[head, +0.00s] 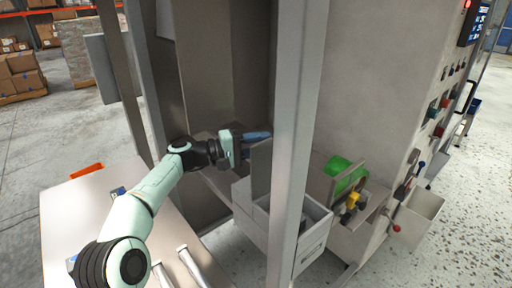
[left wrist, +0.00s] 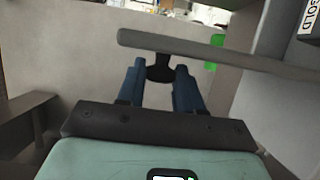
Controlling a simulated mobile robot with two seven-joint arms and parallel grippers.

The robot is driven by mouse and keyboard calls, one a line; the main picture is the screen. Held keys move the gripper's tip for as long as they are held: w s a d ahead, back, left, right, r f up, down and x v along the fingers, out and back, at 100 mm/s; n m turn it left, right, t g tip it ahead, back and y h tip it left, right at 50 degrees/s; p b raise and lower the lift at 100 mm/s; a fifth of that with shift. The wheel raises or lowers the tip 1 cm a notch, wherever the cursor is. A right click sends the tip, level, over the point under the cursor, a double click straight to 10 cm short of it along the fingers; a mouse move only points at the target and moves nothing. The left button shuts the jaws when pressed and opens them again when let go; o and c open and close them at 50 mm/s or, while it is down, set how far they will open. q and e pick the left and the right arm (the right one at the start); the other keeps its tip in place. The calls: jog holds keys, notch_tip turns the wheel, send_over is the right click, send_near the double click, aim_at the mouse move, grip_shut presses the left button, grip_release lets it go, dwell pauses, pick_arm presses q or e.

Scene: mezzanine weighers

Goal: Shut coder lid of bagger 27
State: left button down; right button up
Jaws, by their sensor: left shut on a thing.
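My left gripper (head: 258,136) reaches in from the left behind the grey upright post of the machine. In the left wrist view its two blue fingers (left wrist: 160,82) are shut on a black tab (left wrist: 160,68). The tab sits at a grey panel edge (left wrist: 225,54), which looks like the coder lid's rim. In the head view a grey plate, probably this lid (head: 261,165), stands raised just below the fingertips, above a light grey box (head: 243,194). The post hides part of the box and plate. My right gripper is not in view.
The grey post (head: 297,120) stands close to the right of my gripper. A green roll (head: 345,173) and a yellow part (head: 352,201) are right of it. A control panel with several knobs is at far right. A white table (head: 85,205) lies below my left arm.

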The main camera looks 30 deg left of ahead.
pick_arm(q)
jog(key=d+m+b, duration=0.1)
jog(key=d+b, duration=0.1)
jog(key=s+d+m+g+y+b, duration=0.1)
jog(key=d+m+b, duration=0.1)
jog(key=shift+s+d+r, duration=0.1)
jog(key=shift+s+d, duration=0.1)
jog(key=shift+d, duration=0.15)
jog(key=shift+s+d+m+y+b, duration=0.2)
jog(key=shift+d+m+y+b, duration=0.1)
jog(key=shift+d+m+b, duration=0.35)
jog(key=shift+s+d+m+y+b, duration=0.15)
jog(key=shift+d+m+y+b, duration=0.25)
jog(key=shift+d, duration=0.3)
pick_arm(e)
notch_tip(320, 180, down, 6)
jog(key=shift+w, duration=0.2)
pick_arm(q)
jog(key=c, duration=0.8)
grip_release()
jog(key=shift+o, duration=0.2)
jog(key=b, duration=0.1)
send_near(262, 152)
jog(key=shift+s+d, duration=0.65)
jog(key=shift+d, duration=0.4)
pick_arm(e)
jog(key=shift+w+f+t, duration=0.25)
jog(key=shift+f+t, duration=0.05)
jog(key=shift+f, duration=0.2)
